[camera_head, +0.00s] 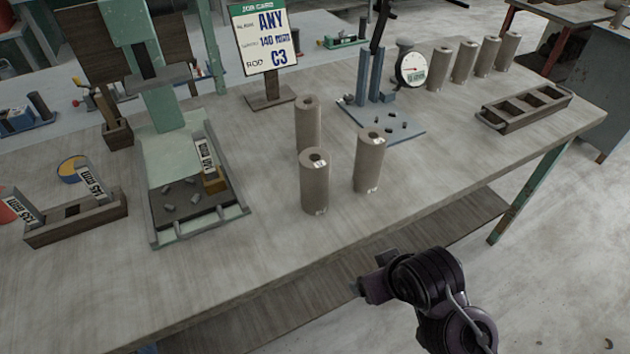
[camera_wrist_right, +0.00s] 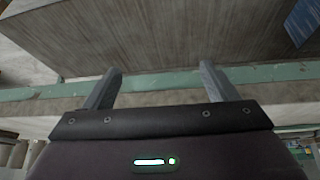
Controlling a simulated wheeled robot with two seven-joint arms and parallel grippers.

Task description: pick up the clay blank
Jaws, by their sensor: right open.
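Three grey-brown clay blanks, each a cylinder with a hole in its top, stand upright near the middle of the table in the head view: one at the back (camera_head: 308,125), one at the front (camera_head: 315,185) and one at the right (camera_head: 369,165). More such cylinders (camera_head: 465,62) stand in a row at the far right. My right gripper (camera_wrist_right: 160,84) is open and empty in the right wrist view, its two fingers apart. In the head view my right arm is in front of the table's near edge, away from the blanks. My left gripper is not in view.
A job card (camera_head: 266,40) reads ANY, 140 and C3. A green tray (camera_head: 153,226) with a 140 tag and clay scraps is at left, beside a wooden rack (camera_head: 75,228). A blue stand (camera_head: 408,129), dial gauge (camera_head: 411,66) and empty slotted rack (camera_head: 526,106) are at right. The front tabletop is clear.

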